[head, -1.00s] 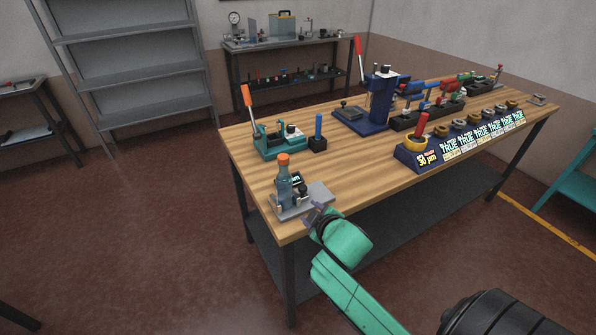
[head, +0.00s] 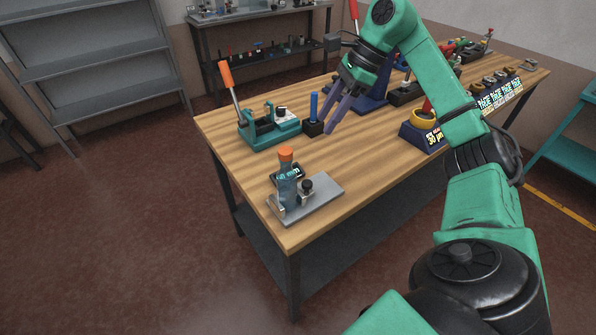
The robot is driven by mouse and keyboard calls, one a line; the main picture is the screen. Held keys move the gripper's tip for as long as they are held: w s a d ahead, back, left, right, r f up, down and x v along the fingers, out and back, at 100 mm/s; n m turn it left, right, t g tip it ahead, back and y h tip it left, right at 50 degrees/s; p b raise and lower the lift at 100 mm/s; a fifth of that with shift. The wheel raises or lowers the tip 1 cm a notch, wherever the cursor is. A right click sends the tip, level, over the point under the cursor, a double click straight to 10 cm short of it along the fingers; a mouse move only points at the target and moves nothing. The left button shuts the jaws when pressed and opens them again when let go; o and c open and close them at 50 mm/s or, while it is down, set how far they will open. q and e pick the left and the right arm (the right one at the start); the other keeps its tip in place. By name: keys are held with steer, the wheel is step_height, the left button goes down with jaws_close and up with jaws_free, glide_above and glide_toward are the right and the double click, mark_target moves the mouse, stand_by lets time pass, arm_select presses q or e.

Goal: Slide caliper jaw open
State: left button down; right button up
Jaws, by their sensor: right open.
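The device that looks like the caliper gauge is a blue upright body with an orange top and a small lit readout ending in "mm" (head: 287,185). It stands on a grey plate (head: 322,193) at the bench's near left corner, with a dark knob (head: 306,186) beside it. How far its jaw is open is too small to tell. My right gripper (head: 332,118) has two long purple fingers, apart and empty. It hangs above the bench beyond the plate, beside a blue post on a black block (head: 313,128). My left gripper is out of view.
The wooden bench (head: 245,178) has free room around the plate. A teal lever press with an orange handle (head: 270,128) stands at its left edge. A blue base with a yellow ring (head: 418,135) and several small fixtures line the right side, partly hidden by my arm.

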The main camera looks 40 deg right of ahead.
step_height(320, 180, down, 5)
steer(key=d+b, duration=0.2)
steer(key=b, duration=0.1)
glide_toward(309, 182)
steer(key=shift+g+h, duration=0.3)
steer(key=x, duration=0.8)
steer(key=shift+w+a+f+p, duration=0.15)
steer(key=shift+w+a+p, duration=0.1)
steer(key=shift+a+p, duration=0.15)
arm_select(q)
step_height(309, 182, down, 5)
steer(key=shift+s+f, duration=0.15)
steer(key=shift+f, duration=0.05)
arm_select(e)
jaws_close()
